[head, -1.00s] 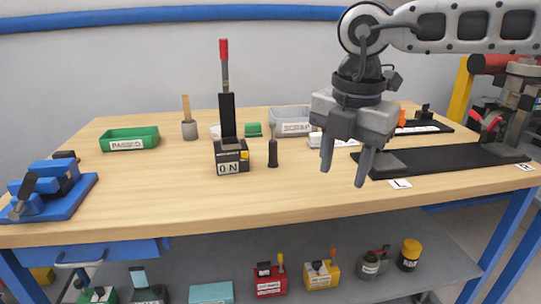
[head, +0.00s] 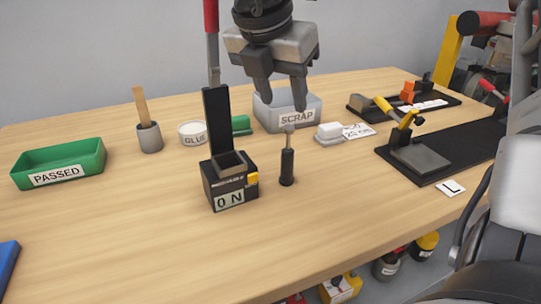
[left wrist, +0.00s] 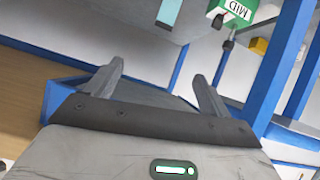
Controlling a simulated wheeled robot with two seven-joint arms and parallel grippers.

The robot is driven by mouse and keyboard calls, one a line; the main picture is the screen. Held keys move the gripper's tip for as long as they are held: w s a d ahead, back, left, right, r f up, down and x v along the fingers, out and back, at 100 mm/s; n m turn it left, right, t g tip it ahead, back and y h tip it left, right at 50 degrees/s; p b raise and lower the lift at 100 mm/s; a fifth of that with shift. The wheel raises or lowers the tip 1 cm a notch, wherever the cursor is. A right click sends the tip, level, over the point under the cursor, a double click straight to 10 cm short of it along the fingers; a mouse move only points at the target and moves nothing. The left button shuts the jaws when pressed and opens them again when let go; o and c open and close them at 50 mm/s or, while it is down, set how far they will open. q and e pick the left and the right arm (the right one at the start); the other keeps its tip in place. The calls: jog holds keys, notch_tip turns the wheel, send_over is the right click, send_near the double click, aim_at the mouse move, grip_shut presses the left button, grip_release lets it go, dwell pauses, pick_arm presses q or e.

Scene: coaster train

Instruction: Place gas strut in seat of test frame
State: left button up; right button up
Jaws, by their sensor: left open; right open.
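The gas strut (head: 287,165), a short black cylinder with a thin grey rod and rounded end, stands upright on the table. Left of it is the test frame (head: 215,190), a black block reading "0 N" with a dark column, a red-handled lever and a yellow part. Its seat (head: 229,163), an open square socket on top, looks empty. My right gripper (head: 281,97) is open and empty, fingers pointing down, above and behind the strut in the picture, touching nothing visible. My left gripper (left wrist: 158,88) is open and empty in the left wrist view, away from the strut.
A green PASSED tray (head: 62,165) is at left. Behind are a brush cup (head: 149,138), a GLUE tub (head: 193,133) and a grey SCRAP bin (head: 287,117).

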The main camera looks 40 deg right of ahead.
aim_at(289, 127)
jog(key=x, duration=0.6)
jog(key=shift+a+f+p, duration=0.1)
jog(key=shift+f+p, duration=0.05)
jog(key=shift+p, duration=0.2)
jog(key=shift+c, duration=0.2)
grip_shut()
